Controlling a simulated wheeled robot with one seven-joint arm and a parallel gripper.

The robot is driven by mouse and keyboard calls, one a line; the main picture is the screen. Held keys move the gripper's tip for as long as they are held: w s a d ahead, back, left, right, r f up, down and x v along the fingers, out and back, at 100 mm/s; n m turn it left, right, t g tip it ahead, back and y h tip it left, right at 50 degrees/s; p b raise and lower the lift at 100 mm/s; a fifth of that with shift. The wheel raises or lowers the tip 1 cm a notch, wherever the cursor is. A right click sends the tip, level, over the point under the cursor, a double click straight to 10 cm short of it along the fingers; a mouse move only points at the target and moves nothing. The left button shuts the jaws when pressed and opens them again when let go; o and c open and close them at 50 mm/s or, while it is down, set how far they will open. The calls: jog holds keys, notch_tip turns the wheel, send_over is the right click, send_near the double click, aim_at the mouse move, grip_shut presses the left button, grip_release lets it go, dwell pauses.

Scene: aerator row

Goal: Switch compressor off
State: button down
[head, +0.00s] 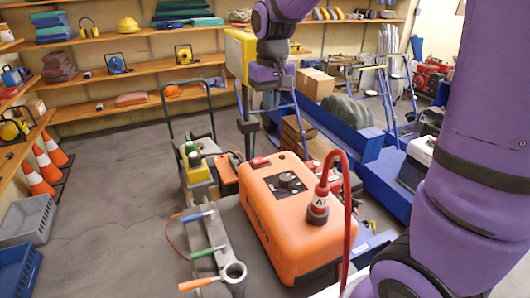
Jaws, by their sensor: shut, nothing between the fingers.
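An orange machine with rounded edges (273,222), which looks like the compressor, stands in the centre foreground. On its top is a dark panel with a round black knob (287,181); the knob's setting is too small to read. A small red part (261,162) shows at its back left edge; I cannot tell whether it is a switch. A red fitting (318,203) with a red hose (349,190) stands at its right front. My gripper (270,98) is beyond and above the machine, near a yellow box on a post, apart from the knob. It is shut and empty; its fingertips are small and dark.
The yellow box (239,55) stands on its post behind the machine. Coloured-handled levers (205,252) lie along the machine's left side. A blue bench (345,135) and ladders are behind right. Orange cones (45,165) and crates line the left; the grey floor between is clear.

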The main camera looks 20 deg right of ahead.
aim_at(261, 160)
jog(key=shift+w+a+f, duration=0.15)
jog(key=shift+w+f, duration=0.35)
jog(key=shift+w+a+f, duration=0.15)
jog(key=shift+w+f, duration=0.35)
notch_tip(261, 160, down, 14)
dwell(0.3)
jog(key=shift+d+f, duration=0.1)
jog(key=shift+f, duration=0.05)
jog(key=shift+a, duration=0.2)
dwell(0.3)
jog(key=shift+a+r, duration=0.3)
jog(key=shift+a, duration=0.3)
jog(key=shift+r, duration=0.1)
